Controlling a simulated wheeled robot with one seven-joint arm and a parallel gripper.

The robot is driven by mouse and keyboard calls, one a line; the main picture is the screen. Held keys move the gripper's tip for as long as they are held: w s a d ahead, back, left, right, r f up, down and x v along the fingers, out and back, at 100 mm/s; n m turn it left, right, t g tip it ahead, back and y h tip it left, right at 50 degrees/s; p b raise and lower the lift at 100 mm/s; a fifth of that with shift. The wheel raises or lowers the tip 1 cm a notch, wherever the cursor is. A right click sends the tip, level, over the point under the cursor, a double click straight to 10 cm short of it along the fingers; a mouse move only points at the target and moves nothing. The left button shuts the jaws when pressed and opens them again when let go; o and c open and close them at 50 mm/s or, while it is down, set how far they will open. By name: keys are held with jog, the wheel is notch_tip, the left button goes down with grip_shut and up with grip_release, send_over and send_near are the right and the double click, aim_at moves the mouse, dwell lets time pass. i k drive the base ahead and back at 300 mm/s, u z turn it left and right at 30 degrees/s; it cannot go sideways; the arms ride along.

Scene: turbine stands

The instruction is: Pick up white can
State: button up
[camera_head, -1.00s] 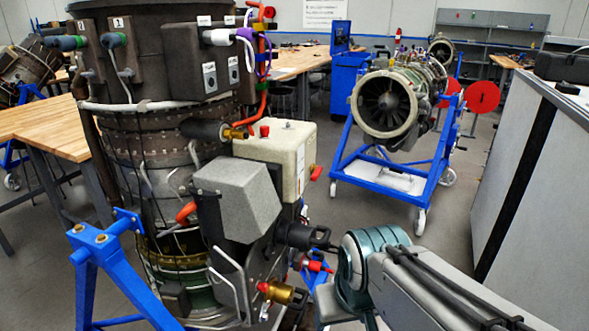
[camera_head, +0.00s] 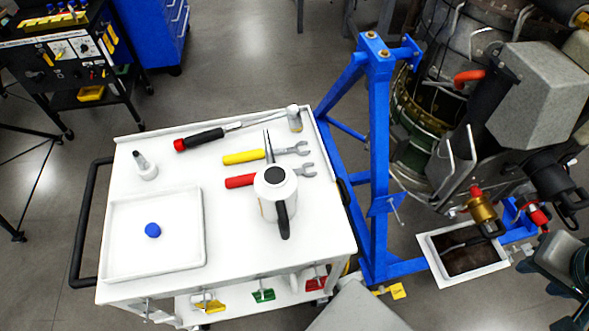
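The white can (camera_head: 268,205) stands upright on the white top of a cart (camera_head: 225,222), right of the middle. It has a black cap, a dark handle on its near side and a thin grey spout pointing to the back. Nothing is holding it. My gripper is not in view. Only a part of what looks like my arm shows at the lower right edge, well to the right of the cart.
A shallow tray (camera_head: 195,232) holds a blue cap. A blue stand (camera_head: 380,150) rises right of the cart.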

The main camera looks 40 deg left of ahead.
aim_at(275, 186)
jog(key=u, duration=2.2)
jog(key=k, duration=0.45)
jog(key=u, duration=1.55)
jog(key=i, duration=0.65)
jog(key=z, duration=2.3)
